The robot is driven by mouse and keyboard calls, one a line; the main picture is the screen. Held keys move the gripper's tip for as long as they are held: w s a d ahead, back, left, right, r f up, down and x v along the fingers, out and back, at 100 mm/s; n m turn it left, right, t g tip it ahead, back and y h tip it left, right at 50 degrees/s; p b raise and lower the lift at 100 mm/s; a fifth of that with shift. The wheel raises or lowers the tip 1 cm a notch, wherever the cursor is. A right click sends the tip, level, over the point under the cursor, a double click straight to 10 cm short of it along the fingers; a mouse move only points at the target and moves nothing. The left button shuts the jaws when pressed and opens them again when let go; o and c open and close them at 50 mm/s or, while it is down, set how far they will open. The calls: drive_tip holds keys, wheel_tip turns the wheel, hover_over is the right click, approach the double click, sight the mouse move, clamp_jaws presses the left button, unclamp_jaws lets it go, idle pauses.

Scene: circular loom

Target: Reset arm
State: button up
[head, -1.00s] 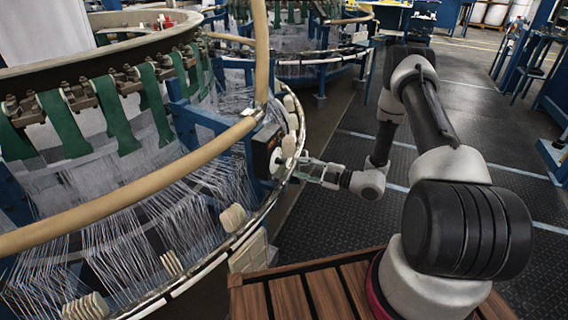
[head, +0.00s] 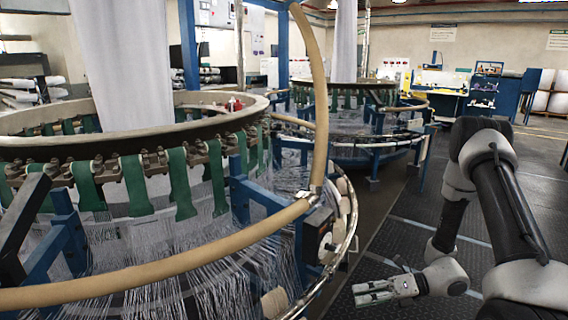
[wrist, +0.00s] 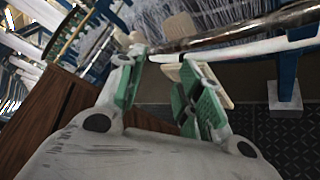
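My arm reaches down on the right of the head view, beside the circular loom. My gripper (head: 362,292) is low in that view, to the right of the loom's rim and apart from it, above the dark floor. In the wrist view, my gripper (wrist: 160,65) shows two green-padded fingers with a clear gap between them. It is open, and nothing is between the fingers. A cream piece (wrist: 223,82) shows behind the right finger; I cannot tell what it is.
The circular loom (head: 175,250), with white threads and green straps, fills the left. A tan tubular rail (head: 170,268) runs around it. A black box (head: 318,235) sits at its rim. A second loom (head: 345,135) stands behind. The dark floor (head: 400,245) is free on the right.

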drive_tip(key=s+d+r+n+g+h, duration=0.2)
drive_tip(key=s+d+r+n+h, duration=0.35)
drive_tip(key=r+n, duration=0.45)
drive_tip(key=s+d+r+n+g+h, duration=0.3)
drive_tip(key=s+d+r+n+h, duration=0.4)
drive_tip(key=n, duration=0.6)
drive_tip(key=s+d+r+n+t+h, duration=0.1)
drive_tip(key=s+r+n+t, duration=0.1)
drive_tip(key=r, duration=0.7)
drive_tip(key=s+d+r+n+t+h, duration=0.1)
drive_tip(key=s+r+n+t, duration=0.1)
drive_tip(key=r+n+t, duration=0.3)
wheel_tip(320, 180, up, 4)
drive_tip(key=shift+s+r+t, duration=0.2)
drive_tip(key=shift+t, duration=0.4)
drive_tip(key=shift+h, duration=0.25)
